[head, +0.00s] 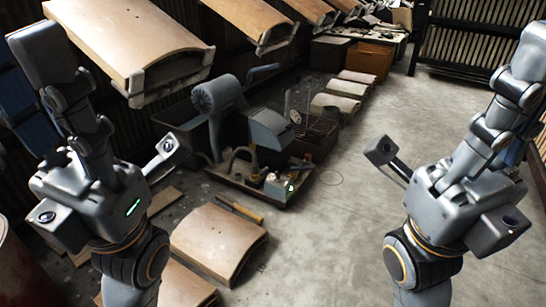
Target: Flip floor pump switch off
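A floor unit that looks like the pump (244,178) sits on a low dark tray left of centre, with hoses and small fittings on it. The switch lever is too small to make out. My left gripper (100,190) is open and empty in front of the pump, to its left. My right gripper (440,195) is open and empty, well to the pump's right. Neither gripper touches the pump.
A grey machine with a round ribbed disc (204,99) and a grey-blue box (269,129) stand behind the pump. Curved panels hang at the upper left (140,40). A curved panel (218,240) and a yellow-handled tool (240,210) lie in front. Concrete floor is clear to the right.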

